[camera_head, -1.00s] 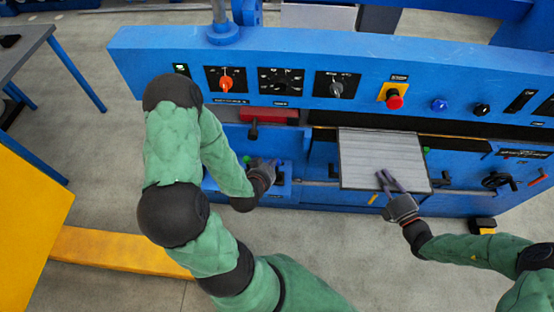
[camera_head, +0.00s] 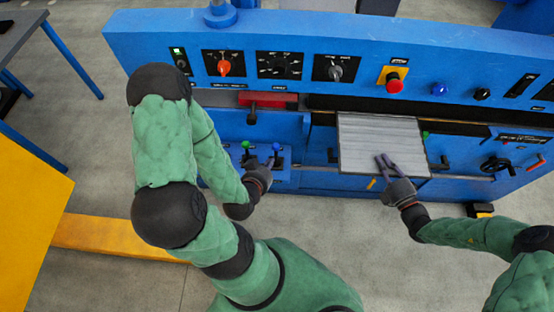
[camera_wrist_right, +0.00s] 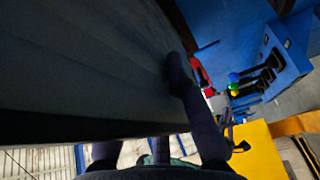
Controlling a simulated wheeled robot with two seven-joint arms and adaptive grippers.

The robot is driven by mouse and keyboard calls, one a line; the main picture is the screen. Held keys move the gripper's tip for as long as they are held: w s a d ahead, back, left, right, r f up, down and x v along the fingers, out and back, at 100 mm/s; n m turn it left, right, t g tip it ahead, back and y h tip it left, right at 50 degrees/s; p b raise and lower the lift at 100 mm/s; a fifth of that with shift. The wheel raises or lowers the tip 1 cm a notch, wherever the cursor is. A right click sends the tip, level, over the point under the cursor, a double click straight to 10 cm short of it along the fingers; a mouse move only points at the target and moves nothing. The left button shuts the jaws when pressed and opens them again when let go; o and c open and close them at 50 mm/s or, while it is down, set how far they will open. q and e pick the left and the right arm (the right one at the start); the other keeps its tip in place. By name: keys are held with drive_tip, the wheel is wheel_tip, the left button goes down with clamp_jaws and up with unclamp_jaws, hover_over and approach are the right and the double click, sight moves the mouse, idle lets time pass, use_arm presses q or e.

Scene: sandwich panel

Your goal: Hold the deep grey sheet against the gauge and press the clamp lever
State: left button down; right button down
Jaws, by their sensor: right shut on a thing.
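The grey sheet (camera_head: 380,146) lies nearly flat in front of the blue machine in the head view, its far edge at the dark slot. Whether it touches a gauge there is hidden. My right gripper (camera_head: 387,163) is shut on its near edge. In the right wrist view the sheet (camera_wrist_right: 80,60) fills the upper left as a dark surface, with a finger (camera_wrist_right: 182,75) along it. My left gripper (camera_head: 268,165) is at the small lever box, close to the blue-knobbed lever (camera_head: 277,147) and right of the green-knobbed lever (camera_head: 245,145). Its finger opening is unclear, and which lever is the clamp's is unmarked.
A red block (camera_head: 268,100) sits on the machine behind the lever box. The panel above carries dials and a red stop button (camera_head: 394,86). A yellow beam (camera_head: 115,238) lies on the floor at left. A handwheel (camera_head: 495,165) is right of the sheet.

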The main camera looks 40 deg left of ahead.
drive_tip(key=shift+w+r, duration=0.1)
drive_tip(key=shift+r, duration=0.1)
drive_tip(key=c, duration=1.1)
unclamp_jaws()
drive_tip(key=shift+c, duration=0.2)
drive_tip(key=shift+f, duration=0.2)
drive_tip(key=v, duration=1.2)
